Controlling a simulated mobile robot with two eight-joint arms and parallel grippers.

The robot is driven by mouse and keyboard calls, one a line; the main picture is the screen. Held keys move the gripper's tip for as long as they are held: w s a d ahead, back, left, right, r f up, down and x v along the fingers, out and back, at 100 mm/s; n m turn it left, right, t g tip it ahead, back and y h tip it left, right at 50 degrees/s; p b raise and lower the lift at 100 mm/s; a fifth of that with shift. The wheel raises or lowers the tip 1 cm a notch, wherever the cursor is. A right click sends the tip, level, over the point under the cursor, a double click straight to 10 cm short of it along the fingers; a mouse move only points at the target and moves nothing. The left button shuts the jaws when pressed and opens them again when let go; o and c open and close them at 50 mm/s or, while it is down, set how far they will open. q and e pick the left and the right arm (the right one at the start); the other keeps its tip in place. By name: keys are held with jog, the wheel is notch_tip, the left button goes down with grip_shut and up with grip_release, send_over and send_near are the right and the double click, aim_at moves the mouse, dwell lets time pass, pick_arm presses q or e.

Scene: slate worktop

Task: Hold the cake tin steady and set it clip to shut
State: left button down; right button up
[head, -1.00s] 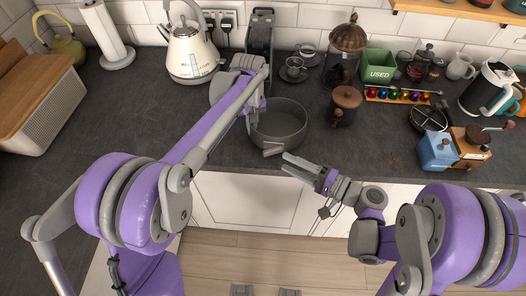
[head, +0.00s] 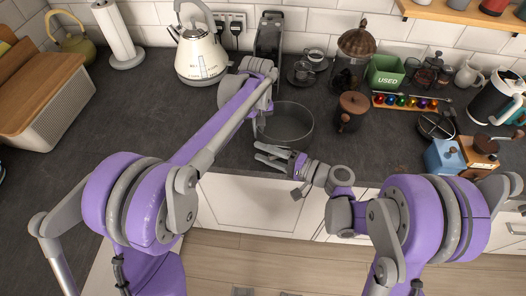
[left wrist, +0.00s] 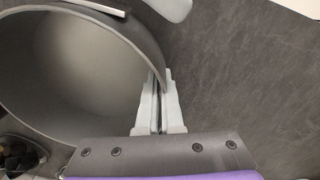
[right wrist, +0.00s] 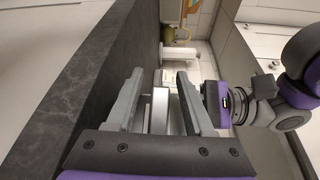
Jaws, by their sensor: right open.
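The cake tin (head: 290,125) is a dark grey round tin on the worktop, and its wall and floor fill the left of the left wrist view (left wrist: 70,70). My left gripper (left wrist: 159,100) is shut on the tin's wall at the rim; in the head view its arm mostly hides it. The clip is a pale metal bar at the top of the left wrist view (left wrist: 95,5) and stands between my right fingers in the right wrist view (right wrist: 160,108). My right gripper (right wrist: 158,95) is open around the clip, with gaps on both sides. In the head view the right gripper (head: 268,153) covers the clip.
A black appliance (head: 268,42) and a cream kettle (head: 200,55) stand behind my left arm. The worktop's front edge runs just below my right gripper. Worktop right of the tin's front is clear.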

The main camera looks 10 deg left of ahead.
jog(key=shift+w+a, duration=0.1)
jog(key=shift+a, duration=0.1)
grip_shut()
dwell(0.3)
jog(key=shift+w+a+m+t+h, duration=0.1)
jog(key=shift+w+m+t+h, duration=0.25)
jog(key=shift+t, duration=0.25)
jog(key=shift+w+m+t+h, duration=0.15)
jog(key=shift+m+t+h, duration=0.1)
jog(key=shift+m+t, duration=0.3)
jog(key=shift+w+f+m+t+h, duration=0.1)
jog(key=shift+w+m+t+h, duration=0.35)
jog(key=shift+t, duration=0.3)
jog(key=shift+s, duration=0.1)
